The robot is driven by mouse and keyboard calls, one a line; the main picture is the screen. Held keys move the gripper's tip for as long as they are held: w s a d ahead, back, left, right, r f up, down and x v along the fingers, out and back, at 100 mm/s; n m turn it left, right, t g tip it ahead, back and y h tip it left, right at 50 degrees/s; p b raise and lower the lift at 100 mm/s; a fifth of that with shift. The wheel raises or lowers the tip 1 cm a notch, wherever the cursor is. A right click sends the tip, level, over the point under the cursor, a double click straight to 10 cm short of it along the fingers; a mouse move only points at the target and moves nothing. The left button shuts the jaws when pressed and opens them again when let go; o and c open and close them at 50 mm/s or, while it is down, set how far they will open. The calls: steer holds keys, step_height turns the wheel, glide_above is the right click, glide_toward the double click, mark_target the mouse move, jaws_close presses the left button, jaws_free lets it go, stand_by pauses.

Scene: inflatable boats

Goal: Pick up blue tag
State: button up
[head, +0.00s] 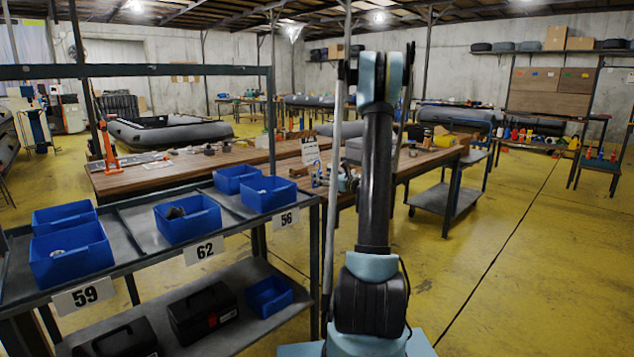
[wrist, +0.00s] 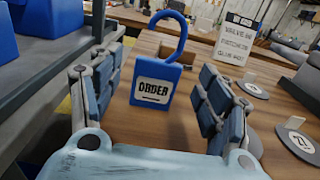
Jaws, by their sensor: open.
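The blue tag (wrist: 154,88) has a curved blue hook on top and a white label reading "ORDER". It shows upright in the middle of the wrist view, with a brown wooden tabletop (wrist: 190,135) behind and below it. My gripper (wrist: 161,64) is open, with one finger on each side of the tag. Gaps show between the tag and both fingers, so neither appears to touch it. I cannot tell what supports the tag. In the head view my arm covers part of the bench, and I cannot make out the tag or the fingers clearly.
A metal rack (head: 150,265) with several blue bins (head: 188,218) stands at the left. A white sign (wrist: 236,38) and grey discs with upright cards (wrist: 297,138) stand on the tabletop, right of the tag. Yellow floor (head: 520,250) is clear at the right.

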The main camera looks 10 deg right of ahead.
steer(key=shift+x, duration=2)
steer(key=c, duration=1)
steer(key=shift+c, duration=0.2)
step_height(320, 180, up, 10)
